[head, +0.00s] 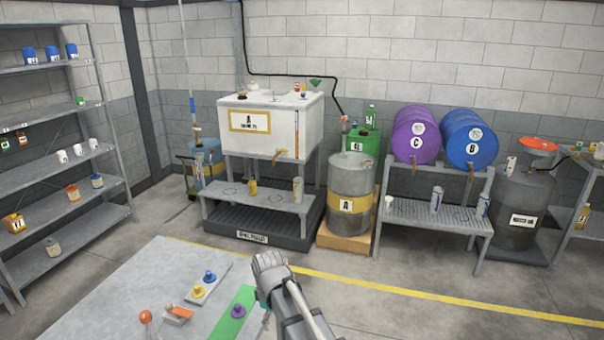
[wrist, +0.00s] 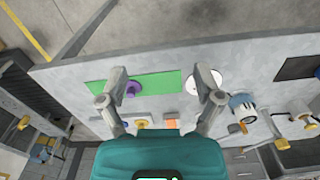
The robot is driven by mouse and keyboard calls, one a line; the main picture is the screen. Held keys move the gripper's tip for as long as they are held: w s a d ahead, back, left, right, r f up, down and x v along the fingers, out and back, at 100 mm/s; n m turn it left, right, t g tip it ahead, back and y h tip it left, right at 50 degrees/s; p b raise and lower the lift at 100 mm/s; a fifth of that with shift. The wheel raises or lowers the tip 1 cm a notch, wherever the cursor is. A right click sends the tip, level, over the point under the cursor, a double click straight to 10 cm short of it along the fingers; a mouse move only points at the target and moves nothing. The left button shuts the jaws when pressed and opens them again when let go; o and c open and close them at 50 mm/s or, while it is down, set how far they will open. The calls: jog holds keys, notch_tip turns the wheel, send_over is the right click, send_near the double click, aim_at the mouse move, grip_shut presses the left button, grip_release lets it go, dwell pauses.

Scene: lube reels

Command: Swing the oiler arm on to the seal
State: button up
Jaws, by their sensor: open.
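My gripper (wrist: 160,84) is open and empty in the wrist view, its two fingers spread above the bench. A purple knob (wrist: 132,89) on a green plate (wrist: 164,83) lies beside the left fingertip; in the head view the purple knob (head: 238,311) sits left of my arm. A round white disc (wrist: 204,80) is partly hidden by the right finger. In the head view, an orange ball (head: 145,316) and a grey piece with an orange block (head: 178,315) lie on the bench. I cannot tell which part is the oiler arm or the seal. My fingers are hidden in the head view.
The grey bench (head: 150,265) also holds a plate with yellow (head: 198,291) and blue (head: 210,277) knobs. A white tank (head: 270,125), a drum A (head: 351,185) and racked purple (head: 415,135) and blue (head: 468,138) drums stand behind. Shelves (head: 60,130) are at left.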

jog(key=s+d+f+m+b, duration=0.2)
jog(key=d+m, duration=0.4)
jog(key=d, duration=0.6)
jog(key=s+d+f+m+b, duration=0.2)
jog(key=s+d+m, duration=0.2)
jog(key=d, duration=0.9)
jog(key=m, duration=0.3)
jog(key=shift+s+d+f, duration=0.15)
jog(key=shift+s, duration=0.25)
